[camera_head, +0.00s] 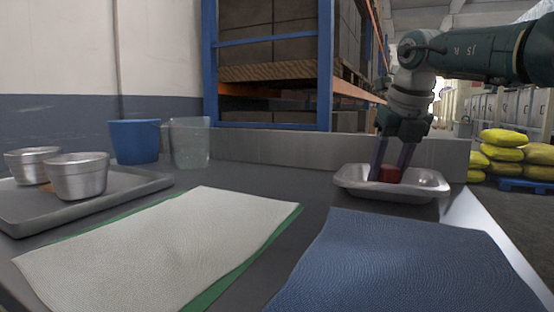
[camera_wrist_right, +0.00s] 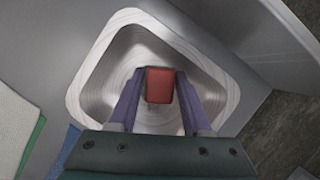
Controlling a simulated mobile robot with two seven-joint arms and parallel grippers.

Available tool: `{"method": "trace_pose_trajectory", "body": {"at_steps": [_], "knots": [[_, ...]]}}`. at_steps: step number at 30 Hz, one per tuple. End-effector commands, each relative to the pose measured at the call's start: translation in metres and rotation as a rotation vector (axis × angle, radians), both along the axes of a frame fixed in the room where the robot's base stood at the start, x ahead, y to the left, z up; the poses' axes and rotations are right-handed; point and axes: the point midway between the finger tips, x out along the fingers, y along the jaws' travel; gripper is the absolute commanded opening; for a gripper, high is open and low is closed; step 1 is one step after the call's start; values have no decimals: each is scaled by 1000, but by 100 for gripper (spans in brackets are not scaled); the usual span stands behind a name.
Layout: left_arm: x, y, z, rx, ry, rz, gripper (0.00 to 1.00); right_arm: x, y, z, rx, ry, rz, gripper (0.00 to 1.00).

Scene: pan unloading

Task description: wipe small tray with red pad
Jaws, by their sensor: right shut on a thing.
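The small tray (camera_head: 426,190) is a shiny metal tray with a raised rim at the right of the table, and it also fills much of the right wrist view (camera_wrist_right: 82,96). The red pad (camera_head: 390,173) is a small red block inside the tray. In the right wrist view the pad (camera_wrist_right: 159,85) lies between the fingers. My right gripper (camera_head: 392,172) points down into the tray and is shut on the pad. Whether the pad touches the tray floor is hard to tell. My left gripper is not in view.
A grey tray (camera_head: 122,202) with metal cups (camera_head: 78,178) stands at the left. A blue cup (camera_head: 135,141) and a clear container (camera_head: 190,143) stand behind it. A whitish mat (camera_head: 160,245) and a blue mat (camera_head: 400,265) lie in front. A low wall (camera_head: 290,148) runs along the back.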

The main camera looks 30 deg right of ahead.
Motion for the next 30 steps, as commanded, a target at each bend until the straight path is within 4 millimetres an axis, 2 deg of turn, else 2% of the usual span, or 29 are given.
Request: {"method": "trace_pose_trajectory", "body": {"at_steps": [6, 18, 25, 30], "knots": [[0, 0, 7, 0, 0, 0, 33, -11, -6, 0, -3, 11, -3, 0], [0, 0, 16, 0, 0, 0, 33, -30, 20, 3, -1, 5, -1, 0], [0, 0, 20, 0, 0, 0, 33, -30, 22, 1, 1, 4, -4, 0], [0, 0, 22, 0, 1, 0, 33, -22, 12, 0, 3, 3, -6, 0]]}}
